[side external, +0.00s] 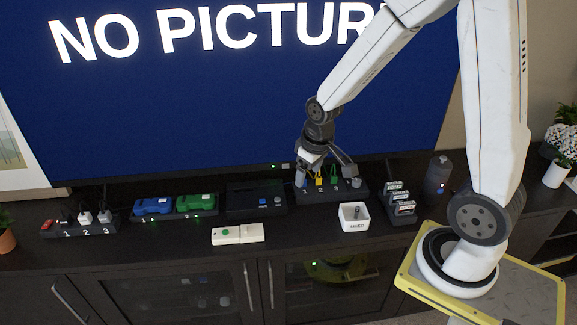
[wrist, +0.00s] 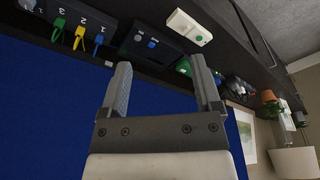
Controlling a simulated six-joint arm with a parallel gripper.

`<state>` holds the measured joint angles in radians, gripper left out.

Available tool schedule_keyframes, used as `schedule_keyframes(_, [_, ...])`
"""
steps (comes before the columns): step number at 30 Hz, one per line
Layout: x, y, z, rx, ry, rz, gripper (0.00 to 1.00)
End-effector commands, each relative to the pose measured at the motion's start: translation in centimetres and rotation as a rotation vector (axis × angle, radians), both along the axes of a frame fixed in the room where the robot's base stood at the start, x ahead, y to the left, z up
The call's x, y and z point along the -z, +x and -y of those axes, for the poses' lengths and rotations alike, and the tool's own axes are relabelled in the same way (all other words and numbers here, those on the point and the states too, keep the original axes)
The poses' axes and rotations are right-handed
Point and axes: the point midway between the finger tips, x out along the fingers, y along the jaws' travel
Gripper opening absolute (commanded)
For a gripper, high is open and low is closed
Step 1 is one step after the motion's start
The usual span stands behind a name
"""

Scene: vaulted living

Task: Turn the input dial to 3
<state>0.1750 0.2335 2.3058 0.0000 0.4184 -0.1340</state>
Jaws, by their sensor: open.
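The input box (side external: 316,196) is a dark unit on the cabinet top, with yellow, green and blue plugs along it. A grey round knob (side external: 356,183), which looks like the input dial, is at its right end. The knob partly shows at the top left edge of the wrist view (wrist: 28,4); its setting is too small to read. Numbers 1, 2 and 3 mark the box in the wrist view. My gripper (side external: 324,176) is open and empty, its fingers around and above the plugs, left of the knob.
A blue TV screen (side external: 200,110) stands close behind. A black box (side external: 250,202) with two buttons is left of the input box. A white bin (side external: 353,217), a remote (side external: 238,234) and a rack (side external: 398,205) stand nearby. The cabinet's front left is mostly clear.

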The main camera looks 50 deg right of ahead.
Motion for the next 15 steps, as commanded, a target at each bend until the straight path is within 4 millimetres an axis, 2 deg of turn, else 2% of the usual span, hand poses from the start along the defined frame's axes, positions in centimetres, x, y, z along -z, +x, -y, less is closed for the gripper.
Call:
schedule_keyframes(1, [0.5, 0.9, 1.4, 0.014, -0.001, -0.012, 0.81])
schedule_keyframes(6, [2.1, 3.5, 6.0, 0.037, -0.007, -0.039, 0.81])
schedule_keyframes(15, [5.9, 5.9, 14.9, 0.077, -0.004, -0.089, 0.81])
